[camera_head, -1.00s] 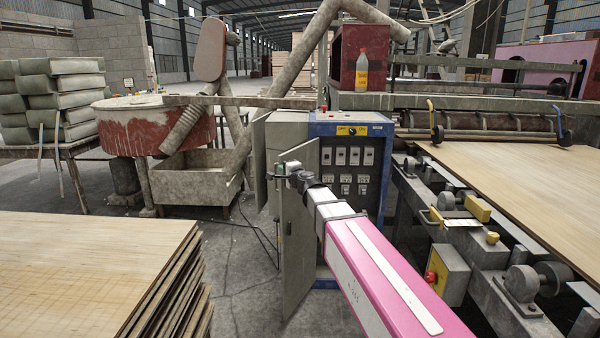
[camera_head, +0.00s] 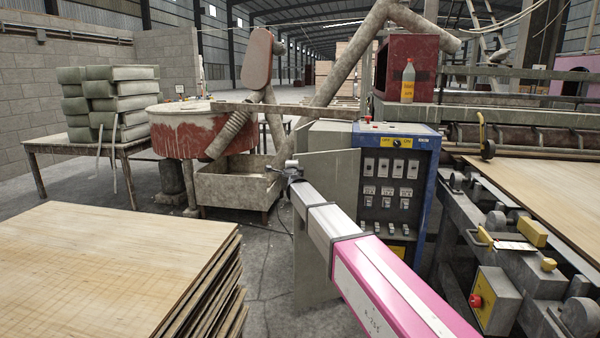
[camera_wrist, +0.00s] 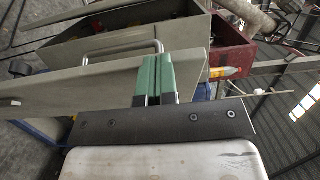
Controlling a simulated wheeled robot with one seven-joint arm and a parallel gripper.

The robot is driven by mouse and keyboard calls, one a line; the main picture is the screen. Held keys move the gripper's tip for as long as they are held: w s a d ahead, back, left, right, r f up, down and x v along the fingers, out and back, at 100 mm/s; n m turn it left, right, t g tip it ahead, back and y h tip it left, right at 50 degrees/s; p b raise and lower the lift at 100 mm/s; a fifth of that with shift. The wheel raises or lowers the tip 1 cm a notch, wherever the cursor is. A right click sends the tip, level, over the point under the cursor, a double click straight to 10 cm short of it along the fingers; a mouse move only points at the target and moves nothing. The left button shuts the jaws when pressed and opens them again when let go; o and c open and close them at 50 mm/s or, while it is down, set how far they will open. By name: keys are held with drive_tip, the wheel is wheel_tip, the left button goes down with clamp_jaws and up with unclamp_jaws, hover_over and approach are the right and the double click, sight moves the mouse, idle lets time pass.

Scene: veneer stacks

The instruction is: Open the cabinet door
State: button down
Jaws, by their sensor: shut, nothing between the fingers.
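The cabinet (camera_head: 398,148) stands in the middle of the head view, with a blue frame and a dark front full of switches and sockets. Its grey door (camera_head: 335,165) stands open, swung out on the left side of the front. My gripper (camera_head: 284,169) is at the door's outer edge, partly hidden by my arm. In the wrist view its green fingers (camera_wrist: 157,76) are shut together with nothing between them. They overlap the grey door panel (camera_wrist: 70,92); I cannot tell if they touch it. A silver bar handle (camera_wrist: 125,46) shows just left of the fingers.
A veneer stack (camera_head: 110,260) fills the lower left. A conveyor with a veneer sheet (camera_head: 550,190) and a red-button box (camera_head: 495,300) stand close on the right. A stone trough (camera_head: 235,190) lies behind my gripper. Some floor (camera_head: 265,275) is clear between stack and cabinet.

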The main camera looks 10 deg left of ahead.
drive_tip(key=shift+w+a, duration=0.65)
drive_tip(key=shift+w, duration=0.25)
drive_tip(key=shift+w+a, duration=0.6)
drive_tip(key=shift+w, duration=0.25)
drive_tip(key=s+a, duration=0.1)
drive_tip(key=s, duration=1.2)
drive_tip(key=s+d+f+n+g+y, duration=0.1)
drive_tip(key=s+d+f+n+g, duration=0.2)
drive_tip(key=d+f+n, duration=0.3)
drive_tip(key=s+d+f+n+g+y, duration=0.1)
drive_tip(key=s+d+f+n+g, duration=0.25)
drive_tip(key=d+f, duration=0.55)
drive_tip(key=s+d+f+n+g+y, duration=0.2)
drive_tip(key=s+d+f+n, duration=0.2)
drive_tip(key=d+f, duration=0.3)
drive_tip(key=s+d+f+n+g+h, duration=0.1)
drive_tip(key=s+d+f+g+h, duration=0.2)
drive_tip(key=s+d+f, duration=0.3)
drive_tip(key=s+d+f+n+g+h, duration=0.1)
drive_tip(key=s+d+f+g+h, duration=0.3)
drive_tip(key=s+d, duration=1.1)
drive_tip(key=d+f+g, duration=0.2)
drive_tip(key=d+f, duration=0.1)
drive_tip(key=shift+d, duration=0.4)
